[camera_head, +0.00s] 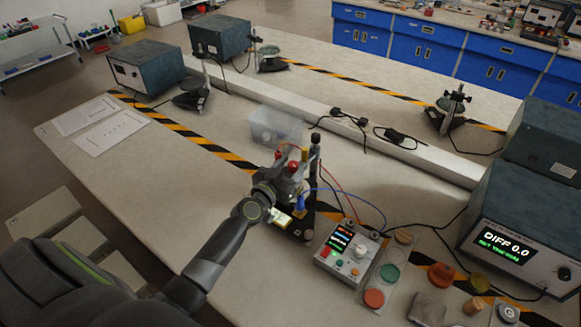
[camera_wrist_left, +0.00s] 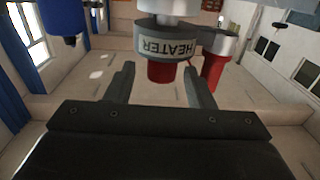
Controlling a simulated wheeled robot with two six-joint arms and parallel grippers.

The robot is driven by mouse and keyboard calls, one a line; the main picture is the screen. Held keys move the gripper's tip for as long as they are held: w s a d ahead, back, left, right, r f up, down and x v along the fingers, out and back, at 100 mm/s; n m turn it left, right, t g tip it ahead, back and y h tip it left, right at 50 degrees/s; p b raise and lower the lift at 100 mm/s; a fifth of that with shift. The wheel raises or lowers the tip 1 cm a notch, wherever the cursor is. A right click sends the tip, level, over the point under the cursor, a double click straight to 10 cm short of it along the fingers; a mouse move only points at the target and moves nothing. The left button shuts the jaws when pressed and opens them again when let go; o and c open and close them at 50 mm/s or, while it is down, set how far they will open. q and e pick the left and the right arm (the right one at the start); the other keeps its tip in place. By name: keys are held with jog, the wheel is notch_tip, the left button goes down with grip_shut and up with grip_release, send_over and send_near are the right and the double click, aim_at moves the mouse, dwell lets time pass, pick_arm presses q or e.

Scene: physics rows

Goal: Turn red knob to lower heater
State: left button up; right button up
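In the left wrist view a red knob (camera_wrist_left: 160,72) sits against a dark collar (camera_wrist_left: 165,45) marked HEATER. A second red knob (camera_wrist_left: 212,68) is to its right. My left gripper (camera_wrist_left: 163,85) is open, its two dark fingers on either side of the HEATER knob, with gaps visible between fingers and knob. In the head view my left gripper (camera_head: 276,190) is at the small apparatus on the bench, which has red tops (camera_head: 293,168) and a black post (camera_head: 315,150); its fingertips are hard to make out there. My right gripper is not in view.
A control box (camera_head: 347,250) with a display and buttons stands right of the apparatus, wired to it by red and blue leads. A display unit (camera_head: 510,245) reads DIFF 0.0. A clear bin (camera_head: 275,127) stands behind.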

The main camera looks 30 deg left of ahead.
pick_arm(q)
jog(key=shift+s+f, duration=0.1)
jog(key=shift+s, duration=0.15)
jog(key=s+a+b, duration=0.1)
jog(key=s+b, duration=0.1)
jog(key=s, duration=1.5)
jog(key=shift+a, duration=0.3)
